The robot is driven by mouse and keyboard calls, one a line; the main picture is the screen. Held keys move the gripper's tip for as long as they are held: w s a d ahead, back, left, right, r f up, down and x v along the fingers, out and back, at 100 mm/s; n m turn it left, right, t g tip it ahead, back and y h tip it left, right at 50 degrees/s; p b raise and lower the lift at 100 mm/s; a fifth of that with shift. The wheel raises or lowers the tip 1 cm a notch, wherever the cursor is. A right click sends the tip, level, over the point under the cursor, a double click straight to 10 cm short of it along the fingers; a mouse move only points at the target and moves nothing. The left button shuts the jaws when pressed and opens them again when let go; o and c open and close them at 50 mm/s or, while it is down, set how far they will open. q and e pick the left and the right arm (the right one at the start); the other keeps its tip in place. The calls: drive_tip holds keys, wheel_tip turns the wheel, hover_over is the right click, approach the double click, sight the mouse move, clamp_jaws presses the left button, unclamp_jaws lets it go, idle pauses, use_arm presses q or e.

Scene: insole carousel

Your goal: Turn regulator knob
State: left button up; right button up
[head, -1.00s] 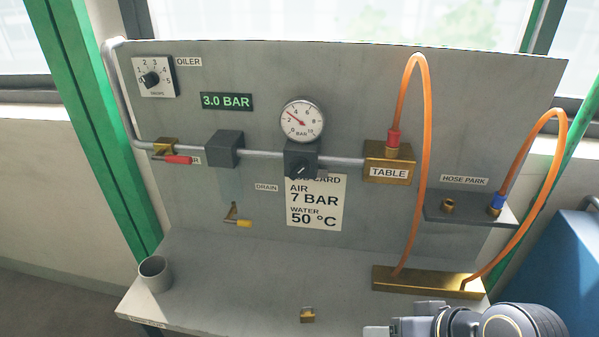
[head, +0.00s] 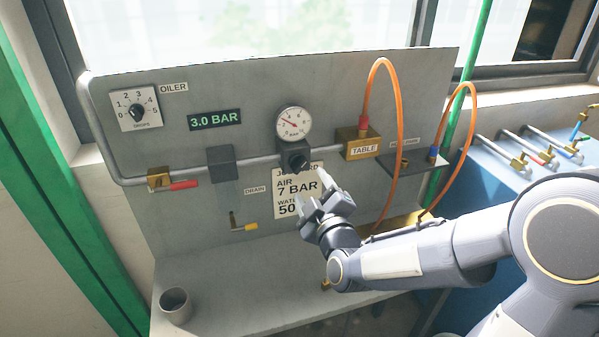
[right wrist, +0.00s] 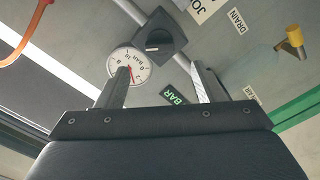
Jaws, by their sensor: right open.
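The dark regulator knob (head: 298,161) sits on the pipe under the round pressure gauge (head: 293,123); the gauge needle points near 3. My right gripper (head: 311,190) is open and empty, just below and in front of the knob, in front of the job card (head: 289,186). In the right wrist view the knob (right wrist: 159,40) lies beyond the gap between the open fingertips (right wrist: 160,66), apart from them. The green display (head: 215,120) reads 3.0 BAR. The card reads AIR 7 BAR; its lower part is partly hidden by the gripper. My left gripper is not in view.
The oiler dial (head: 136,109), a red-handled valve (head: 182,185) and a yellow-tipped drain lever (head: 250,227) are on the panel's left. Orange hoses (head: 398,130) loop at right, near my arm. A grey cup (head: 175,305) stands on the shelf.

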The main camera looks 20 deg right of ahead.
sight(301, 168)
drive_tip(key=w+p, duration=0.1)
drive_tip(key=w, duration=0.6)
drive_tip(key=shift+w, duration=0.25)
drive_tip(key=shift+f, duration=0.1)
drive_tip(key=c, duration=1)
